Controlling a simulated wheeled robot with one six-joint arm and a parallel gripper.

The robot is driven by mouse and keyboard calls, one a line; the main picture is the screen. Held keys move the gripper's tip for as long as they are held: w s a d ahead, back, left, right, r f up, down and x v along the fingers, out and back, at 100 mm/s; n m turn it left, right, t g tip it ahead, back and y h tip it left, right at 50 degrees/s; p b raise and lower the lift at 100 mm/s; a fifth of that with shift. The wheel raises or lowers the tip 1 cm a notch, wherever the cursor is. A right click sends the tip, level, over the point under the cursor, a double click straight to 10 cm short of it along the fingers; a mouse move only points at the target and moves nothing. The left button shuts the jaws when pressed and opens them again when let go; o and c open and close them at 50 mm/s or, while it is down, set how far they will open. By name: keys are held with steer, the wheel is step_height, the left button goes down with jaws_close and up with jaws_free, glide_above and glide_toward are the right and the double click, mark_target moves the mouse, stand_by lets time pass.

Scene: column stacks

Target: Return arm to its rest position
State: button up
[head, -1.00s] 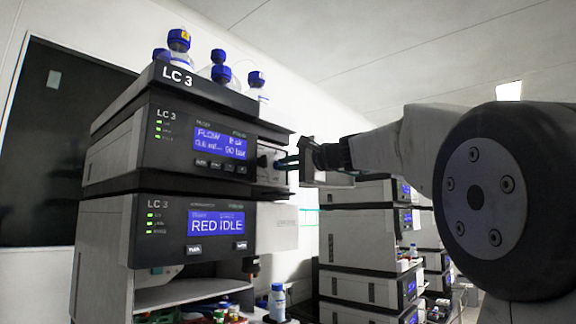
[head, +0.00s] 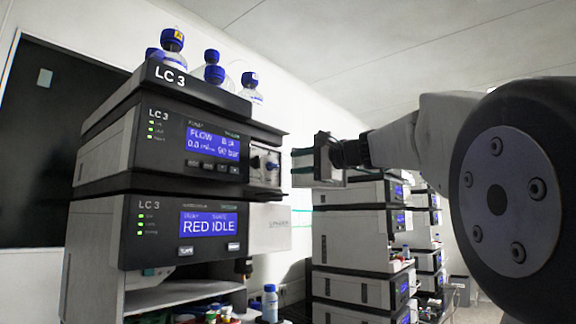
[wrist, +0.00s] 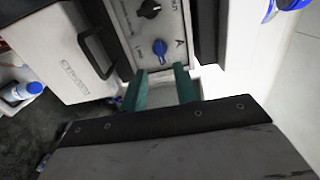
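My gripper (head: 298,161) is beside the right side of the LC 3 stack, with a gap between it and the upper module (head: 190,145). In the wrist view its two green fingers (wrist: 163,76) are apart with nothing between them. Ahead of them is a pale valve panel with a blue knob (wrist: 160,47) and a black knob (wrist: 149,8). The panel shows in the head view (head: 264,168), its knobs small. My arm reaches in from the right of the head view.
Blue-capped bottles (head: 213,70) stand on top of the stack. A blue-capped bottle (head: 270,303) stands low in front. More instrument stacks (head: 350,240) stand behind, below my gripper. The space above my arm is clear.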

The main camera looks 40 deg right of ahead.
steer(key=shift+s+d, duration=0.2)
steer(key=shift+s, duration=0.45)
steer(key=s+a+f+n+g, duration=0.2)
steer(key=a+f+g, duration=0.15)
steer(key=f, duration=0.85)
steer(key=s+a+f+n+g, duration=0.25)
steer(key=f+g, duration=0.25)
steer(key=f, duration=0.7)
steer(key=s+a+f+n+g+h, duration=0.2)
steer(key=s+a+f+n+g, duration=0.2)
steer(key=s+f, duration=0.7)
steer(key=s+a+f+n+g+h, duration=0.2)
steer(key=s+a+f+n, duration=0.4)
steer(key=s+a+f, duration=0.3)
steer(key=shift+s+f+n+g+h, duration=0.35)
steer(key=shift+s+f+g, duration=0.5)
steer(key=shift+s+f, duration=0.9)
